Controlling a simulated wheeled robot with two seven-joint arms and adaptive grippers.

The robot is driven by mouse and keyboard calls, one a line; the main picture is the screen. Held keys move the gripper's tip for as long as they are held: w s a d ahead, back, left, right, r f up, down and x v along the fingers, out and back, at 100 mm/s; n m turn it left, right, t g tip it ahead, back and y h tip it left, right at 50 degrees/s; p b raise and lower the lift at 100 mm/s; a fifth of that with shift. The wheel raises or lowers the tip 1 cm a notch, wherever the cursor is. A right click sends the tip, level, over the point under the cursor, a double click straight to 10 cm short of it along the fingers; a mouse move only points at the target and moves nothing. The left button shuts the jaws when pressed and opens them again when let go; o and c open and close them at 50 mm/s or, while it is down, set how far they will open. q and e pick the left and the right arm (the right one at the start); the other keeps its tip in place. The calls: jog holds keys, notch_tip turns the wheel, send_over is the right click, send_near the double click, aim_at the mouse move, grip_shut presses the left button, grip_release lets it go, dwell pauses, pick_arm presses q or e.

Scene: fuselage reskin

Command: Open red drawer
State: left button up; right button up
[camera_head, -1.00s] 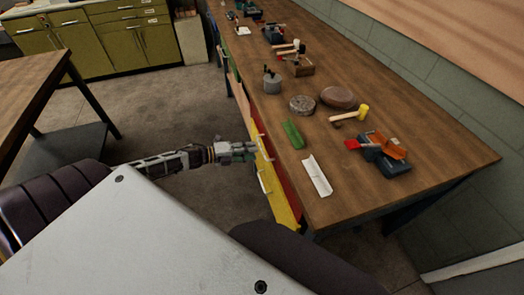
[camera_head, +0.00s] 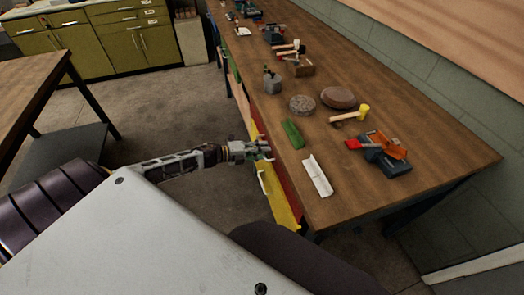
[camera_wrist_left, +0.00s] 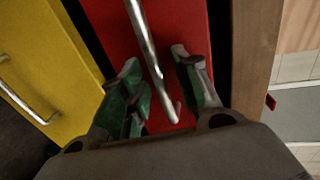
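The red drawer (camera_head: 286,186) shows as a narrow strip under the bench's front edge in the head view, partly hidden behind the yellow drawer (camera_head: 279,203). In the left wrist view the red drawer's front (camera_wrist_left: 110,28) fills the middle, with a metal bar handle (camera_wrist_left: 148,45) running down it. My left gripper (camera_head: 265,150) is at the drawer fronts. In the left wrist view its green-padded fingers (camera_wrist_left: 157,68) are apart, one on each side of the red drawer's handle, with gaps showing. The right gripper is out of view.
The yellow drawer has its own metal handle (camera_wrist_left: 22,98) left of my fingers. The wooden workbench (camera_head: 400,150) carries a green part (camera_head: 292,133), a white channel (camera_head: 317,175), a mallet and other tools. Another table (camera_head: 30,85) stands at the left, with open floor between.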

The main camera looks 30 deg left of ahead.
pick_arm(q)
jog(key=shift+c, duration=0.4)
grip_shut()
jog(key=shift+s+a, duration=0.1)
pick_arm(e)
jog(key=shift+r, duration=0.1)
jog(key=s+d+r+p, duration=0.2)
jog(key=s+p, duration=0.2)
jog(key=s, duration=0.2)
pick_arm(q)
jog(key=f+p+v, duration=0.2)
jog(key=v, duration=0.9)
jog(key=s+f+p+v, duration=0.1)
jog(key=f+p+v, duration=0.1)
jog(key=v, duration=1)
jog(key=shift+a+f+p, duration=0.35)
jog(key=shift+a+f, duration=0.05)
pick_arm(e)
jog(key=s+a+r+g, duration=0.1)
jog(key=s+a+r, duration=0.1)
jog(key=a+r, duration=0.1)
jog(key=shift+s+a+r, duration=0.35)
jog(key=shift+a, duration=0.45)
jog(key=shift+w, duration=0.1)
